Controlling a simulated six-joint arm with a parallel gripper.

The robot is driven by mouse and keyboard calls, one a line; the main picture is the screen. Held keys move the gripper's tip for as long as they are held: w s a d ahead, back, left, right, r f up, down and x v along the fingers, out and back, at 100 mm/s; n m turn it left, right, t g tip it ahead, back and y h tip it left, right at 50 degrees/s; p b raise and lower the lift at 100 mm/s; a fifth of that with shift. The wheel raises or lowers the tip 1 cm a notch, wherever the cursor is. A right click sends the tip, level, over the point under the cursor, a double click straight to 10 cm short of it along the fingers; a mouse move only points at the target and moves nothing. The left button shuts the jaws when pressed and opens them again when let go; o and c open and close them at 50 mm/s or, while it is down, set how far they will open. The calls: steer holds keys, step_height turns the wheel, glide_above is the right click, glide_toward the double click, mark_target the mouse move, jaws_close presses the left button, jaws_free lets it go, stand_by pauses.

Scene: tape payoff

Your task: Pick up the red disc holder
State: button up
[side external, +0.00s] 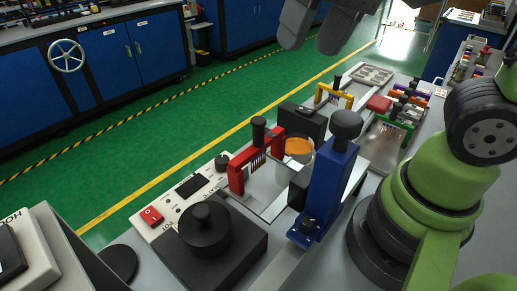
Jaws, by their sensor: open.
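A red bracket-like holder (237,172) with a black knob on top stands upright near the middle, at the rear edge of the work area. It looks like the red disc holder. An orange-topped round cup (298,147) sits just right of it. My gripper (317,38) shows at the top edge as two dark grey fingers, spread apart. It is open, with nothing seen between the fingers, and is up and to the right of the red holder, apart from it. The upper part of my gripper is cut off by the frame.
A blue upright bracket (328,185) with a black knob stands right of the cup. A yellow bracket (334,95) and a red block (379,103) are farther back. A white control panel (178,205) and a black round knob on a dark base (204,230) are in front.

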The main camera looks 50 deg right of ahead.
mark_target(259, 119)
steer(key=w+a+f+g, duration=0.1)
steer(key=w+a+f+g+h, duration=0.1)
steer(key=w+a, duration=0.1)
steer(key=w+a+f+g, duration=0.1)
steer(key=shift+w+a+f+m+h, duration=0.15)
steer(key=shift+w+a+m+h, duration=0.05)
steer(key=shift+m+h, duration=0.1)
steer(key=shift+w+a+f, duration=0.1)
steer(key=shift+f, duration=0.15)
step_height(259, 119, down, 10)
steer(key=shift+r, duration=0.1)
jaws_close()
